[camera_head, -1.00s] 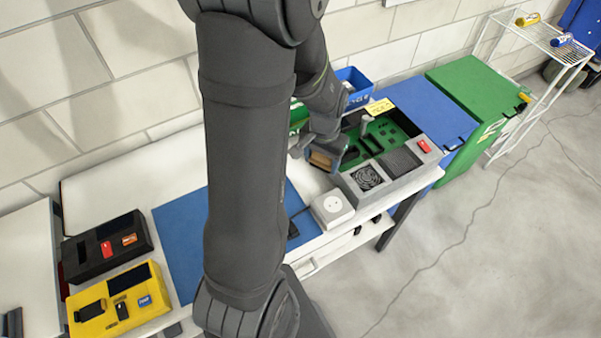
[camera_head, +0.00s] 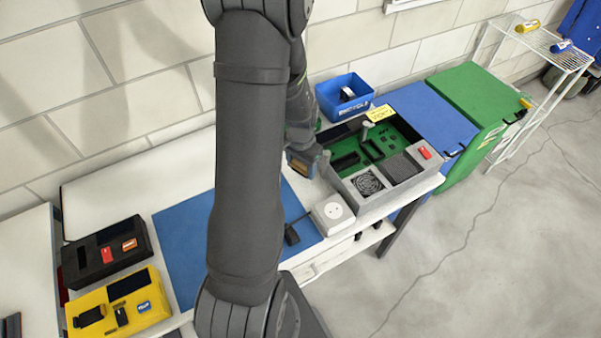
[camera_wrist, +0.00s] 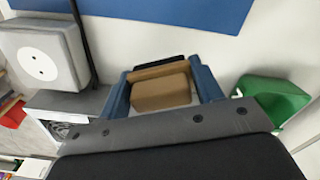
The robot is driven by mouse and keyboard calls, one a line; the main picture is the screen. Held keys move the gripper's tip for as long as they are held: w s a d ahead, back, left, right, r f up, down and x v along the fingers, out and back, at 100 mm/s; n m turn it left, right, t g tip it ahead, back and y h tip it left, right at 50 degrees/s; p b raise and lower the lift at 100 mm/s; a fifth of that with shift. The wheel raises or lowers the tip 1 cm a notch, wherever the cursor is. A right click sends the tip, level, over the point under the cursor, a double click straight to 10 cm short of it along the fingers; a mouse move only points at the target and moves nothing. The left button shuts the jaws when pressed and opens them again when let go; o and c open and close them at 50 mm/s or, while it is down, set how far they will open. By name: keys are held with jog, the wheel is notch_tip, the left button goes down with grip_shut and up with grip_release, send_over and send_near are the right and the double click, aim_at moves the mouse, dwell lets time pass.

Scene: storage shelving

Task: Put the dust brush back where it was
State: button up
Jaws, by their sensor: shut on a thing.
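My gripper (camera_head: 303,163) is low over the white bench, just left of the grey and green device case, partly hidden behind my arm in the head view. In the wrist view its two blue fingers (camera_wrist: 163,88) are shut on a tan block with a dark strip along its far edge, which looks like the dust brush (camera_wrist: 160,92). The brush's lower side is hidden, so I cannot tell whether it touches the bench.
A white socket box (camera_head: 332,213) stands in front of the case (camera_head: 370,185). The blue mat (camera_head: 180,245) lies to the left. A blue bin (camera_head: 343,97) stands behind. A green bin (camera_wrist: 275,92) is close on the right in the wrist view. White bench surface is free around the gripper.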

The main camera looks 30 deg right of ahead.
aim_at(300, 168)
jog(key=shift+f, duration=2.05)
jog(key=shift+f, duration=0.1)
jog(key=o, duration=1)
notch_tip(300, 168, up, 12)
jog(key=shift+r, duration=0.1)
notch_tip(300, 168, down, 12)
jog(key=shift+f, duration=0.2)
jog(key=shift+r, duration=0.15)
